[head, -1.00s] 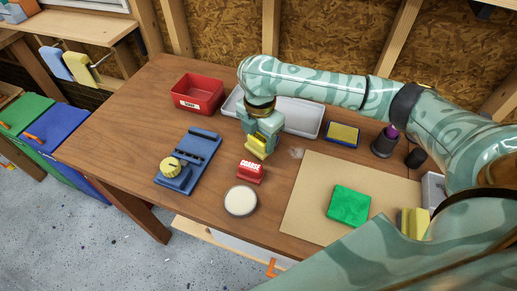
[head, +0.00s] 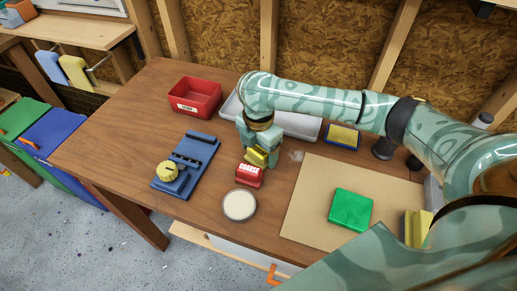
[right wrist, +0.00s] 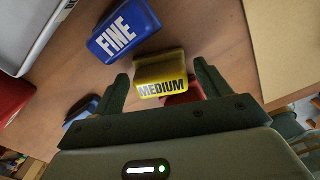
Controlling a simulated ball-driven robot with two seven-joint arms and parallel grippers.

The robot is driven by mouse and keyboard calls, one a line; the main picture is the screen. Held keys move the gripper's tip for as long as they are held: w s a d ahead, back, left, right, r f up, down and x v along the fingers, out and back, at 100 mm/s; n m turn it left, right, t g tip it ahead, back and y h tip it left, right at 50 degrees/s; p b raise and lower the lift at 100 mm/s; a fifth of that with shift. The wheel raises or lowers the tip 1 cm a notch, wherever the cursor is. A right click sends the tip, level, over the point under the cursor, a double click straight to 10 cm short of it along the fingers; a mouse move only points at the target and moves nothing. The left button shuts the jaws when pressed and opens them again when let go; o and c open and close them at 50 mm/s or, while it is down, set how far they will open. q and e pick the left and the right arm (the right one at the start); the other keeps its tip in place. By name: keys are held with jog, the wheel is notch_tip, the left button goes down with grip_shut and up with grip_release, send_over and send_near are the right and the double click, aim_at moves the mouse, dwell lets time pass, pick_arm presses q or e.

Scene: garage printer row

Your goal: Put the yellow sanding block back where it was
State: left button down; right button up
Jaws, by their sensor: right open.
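The yellow sanding block (head: 256,157), marked MEDIUM, is low over the workbench just behind the red COARSE block (head: 249,176). In the right wrist view the yellow block (right wrist: 161,75) lies between my right gripper's fingers (right wrist: 160,88). My right gripper (head: 257,152) is open, with a gap to the block on both sides. The blue FINE block (right wrist: 124,31) sits on the far side of the yellow one, and the red block (right wrist: 184,94) shows partly behind it. I cannot tell whether the yellow block fully rests on the wood. My left gripper is out of view.
A red bin (head: 195,95) and a grey tray (head: 298,124) stand at the back. A blue fixture with a yellow knob (head: 187,165) is to the left, a round pale disc (head: 239,205) in front. A green block (head: 351,210) lies on the tan board (head: 310,210) to the right.

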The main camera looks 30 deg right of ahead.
aim_at(258, 149)
notch_tip(258, 149, up, 12)
jog(key=p, duration=0.5)
jog(key=shift+p, duration=0.3)
jog(key=shift+f, duration=0.1)
